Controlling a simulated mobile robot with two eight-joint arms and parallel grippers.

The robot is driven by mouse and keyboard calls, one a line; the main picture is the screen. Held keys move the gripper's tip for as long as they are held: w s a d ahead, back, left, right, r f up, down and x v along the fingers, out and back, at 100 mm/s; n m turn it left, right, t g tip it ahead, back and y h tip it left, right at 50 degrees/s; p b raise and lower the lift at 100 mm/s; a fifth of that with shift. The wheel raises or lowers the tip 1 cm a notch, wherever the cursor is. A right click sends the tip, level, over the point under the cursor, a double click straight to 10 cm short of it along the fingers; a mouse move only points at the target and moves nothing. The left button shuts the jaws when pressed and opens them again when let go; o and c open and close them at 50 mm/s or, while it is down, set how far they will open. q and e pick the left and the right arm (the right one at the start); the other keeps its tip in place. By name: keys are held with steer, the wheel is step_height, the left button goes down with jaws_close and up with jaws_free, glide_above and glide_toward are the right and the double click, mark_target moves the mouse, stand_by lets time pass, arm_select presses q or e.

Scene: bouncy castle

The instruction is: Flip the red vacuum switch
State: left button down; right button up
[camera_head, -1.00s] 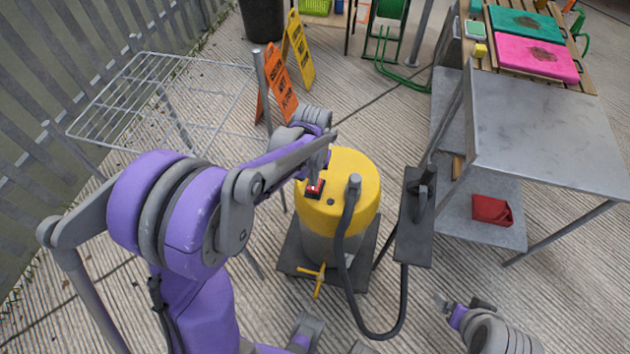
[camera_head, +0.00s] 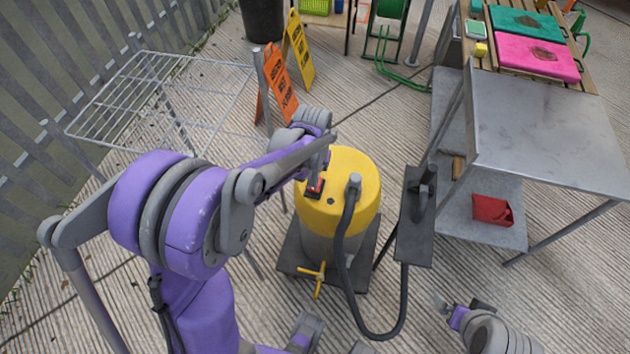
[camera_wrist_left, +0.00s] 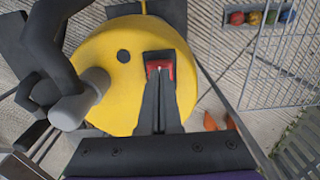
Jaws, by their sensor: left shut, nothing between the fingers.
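The yellow vacuum (camera_head: 345,195) stands on a dark base, and its yellow top fills the middle of the left wrist view (camera_wrist_left: 105,58). The red switch (camera_head: 315,188) is on the top's left side in the head view. It also shows in the left wrist view (camera_wrist_left: 158,66), in a dark frame. My left gripper (camera_head: 321,176) is shut and empty, with its fingertips (camera_wrist_left: 160,75) at the switch and covering part of it. Whether they touch it is hard to tell. My right gripper (camera_head: 462,303) is low at the right, away from the vacuum; its jaws are unclear.
A black hose (camera_head: 340,262) loops from the vacuum to a dark panel (camera_head: 414,225). A wire rack (camera_head: 160,95) and an orange sign (camera_head: 280,85) stand behind my left arm.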

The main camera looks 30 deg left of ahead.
arm_select(q)
steer(key=shift+f+b, duration=0.5)
steer(key=shift+f, duration=0.15)
stand_by(0.3)
steer(key=shift+r+p, duration=2.2)
steer(key=shift+r, duration=1.35)
steer(key=s+d+r+m+t, duration=0.1)
steer(key=s+d+r+t, duration=0.1)
steer(key=s, duration=0.5)
steer(key=s+d+r+m+t+p, duration=0.1)
steer(key=s+d+r+t, duration=0.2)
steer(key=s, duration=0.5)
steer(key=shift+s+d+r+m, duration=0.25)
steer(key=shift+d+r+m, duration=0.05)
steer(key=shift+d+r, duration=0.55)
